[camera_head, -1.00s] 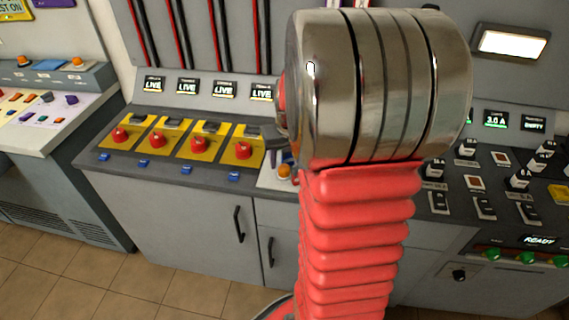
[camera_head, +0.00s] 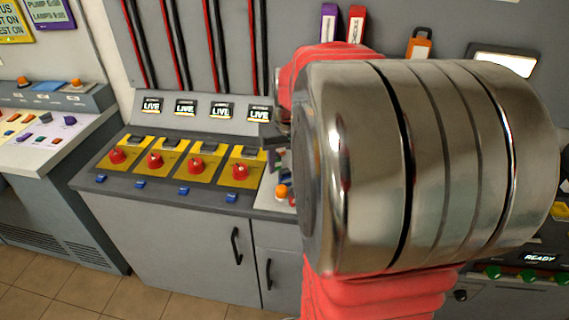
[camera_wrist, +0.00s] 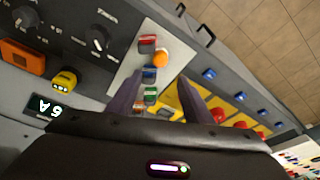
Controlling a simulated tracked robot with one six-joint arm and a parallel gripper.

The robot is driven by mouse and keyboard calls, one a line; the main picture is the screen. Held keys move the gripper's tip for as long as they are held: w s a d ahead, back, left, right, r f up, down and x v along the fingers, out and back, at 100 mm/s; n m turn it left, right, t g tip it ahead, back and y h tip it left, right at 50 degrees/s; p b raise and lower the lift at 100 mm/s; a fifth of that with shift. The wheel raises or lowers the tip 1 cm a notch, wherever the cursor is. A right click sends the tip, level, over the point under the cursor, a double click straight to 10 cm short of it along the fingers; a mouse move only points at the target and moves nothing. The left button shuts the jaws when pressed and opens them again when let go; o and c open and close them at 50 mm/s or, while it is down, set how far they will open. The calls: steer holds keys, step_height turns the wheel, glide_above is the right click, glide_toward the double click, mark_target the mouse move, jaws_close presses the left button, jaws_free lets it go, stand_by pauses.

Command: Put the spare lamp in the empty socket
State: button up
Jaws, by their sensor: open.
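My gripper (camera_wrist: 160,80) is open in the wrist view, its two dark fingers apart, with no held thing visible between them. Beyond the fingers is a white panel (camera_wrist: 138,62) with a round orange piece (camera_wrist: 160,59), a red piece (camera_wrist: 147,41) and small blue and green pieces (camera_wrist: 150,94). The orange piece also shows in the head view (camera_head: 282,191), below my gripper (camera_head: 272,145), which is largely hidden by my arm. I cannot tell which piece, if any, is the spare lamp. I cannot make out an empty socket; my arm hides much of the right-hand console.
Yellow plates with red knobs (camera_head: 196,164) and blue switches (camera_head: 187,191) are left of the white panel. Dark knobs (camera_wrist: 97,40) and a yellow piece (camera_wrist: 64,80) lie on its other side. Green lamps (camera_head: 493,272) show at far right. Cabinet handles (camera_head: 236,246) stick out below.

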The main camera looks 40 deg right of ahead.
stand_by(0.3)
steer(key=s+a+r+n+t, duration=0.1)
steer(key=s+a, duration=0.2)
steer(key=a, duration=0.6)
steer(key=s+a+r+n+t+y, duration=0.1)
steer(key=s+a, duration=0.3)
steer(key=a, duration=0.5)
steer(key=s+a+r+n, duration=0.2)
steer(key=s+a+n, duration=0.1)
steer(key=a, duration=0.6)
steer(key=shift+s+a+r+t+y, duration=0.25)
steer(key=shift+s+r+t+y, duration=0.1)
steer(key=shift+s+t, duration=0.1)
steer(key=shift+o, duration=0.6)
steer(key=shift+d, duration=0.1)
